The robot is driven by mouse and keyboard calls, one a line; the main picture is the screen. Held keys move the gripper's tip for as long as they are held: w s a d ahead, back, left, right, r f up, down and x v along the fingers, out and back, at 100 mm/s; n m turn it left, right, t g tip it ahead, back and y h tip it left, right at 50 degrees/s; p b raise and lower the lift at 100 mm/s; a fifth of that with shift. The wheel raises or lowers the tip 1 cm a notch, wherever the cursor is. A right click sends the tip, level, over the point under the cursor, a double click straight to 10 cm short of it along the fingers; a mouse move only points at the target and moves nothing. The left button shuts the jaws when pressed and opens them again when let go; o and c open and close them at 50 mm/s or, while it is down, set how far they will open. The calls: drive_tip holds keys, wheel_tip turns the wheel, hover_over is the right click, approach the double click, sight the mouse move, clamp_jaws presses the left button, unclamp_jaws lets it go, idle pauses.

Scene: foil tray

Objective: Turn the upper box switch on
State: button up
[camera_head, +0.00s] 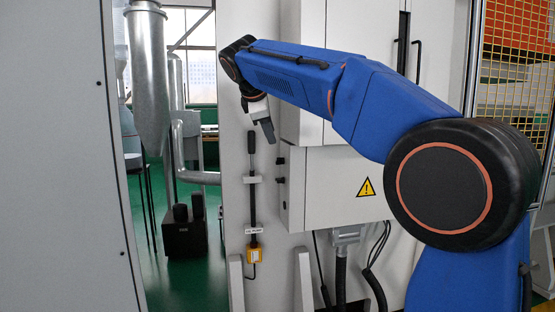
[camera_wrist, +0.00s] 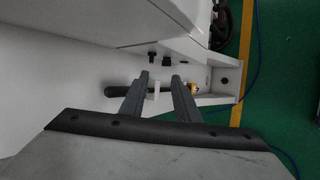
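Two small black switches sit on the left side of the lower grey box (camera_head: 340,185). The upper switch (camera_head: 281,160) is above the lower switch (camera_head: 281,180) in the head view. In the wrist view the upper switch (camera_wrist: 152,56) is just beyond the fingertips, with the lower switch (camera_wrist: 171,61) to its right. Their on or off positions are too small to tell. My gripper (camera_head: 268,131) points down, above and left of the switches in the head view. In the wrist view my gripper (camera_wrist: 160,76) has its two fingers apart, with nothing held between them.
A tall grey cabinet (camera_head: 357,40) stands above the box. A yellow mesh fence (camera_head: 515,70) is at the right.

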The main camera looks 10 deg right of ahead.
drive_tip(key=w+a+r, duration=0.1)
drive_tip(key=w, duration=0.1)
approach(278, 159)
drive_tip(key=shift+n, duration=0.3)
drive_tip(key=x, duration=0.9)
drive_tip(key=shift+w+d, duration=0.1)
drive_tip(key=shift+w, duration=0.05)
clamp_jaws()
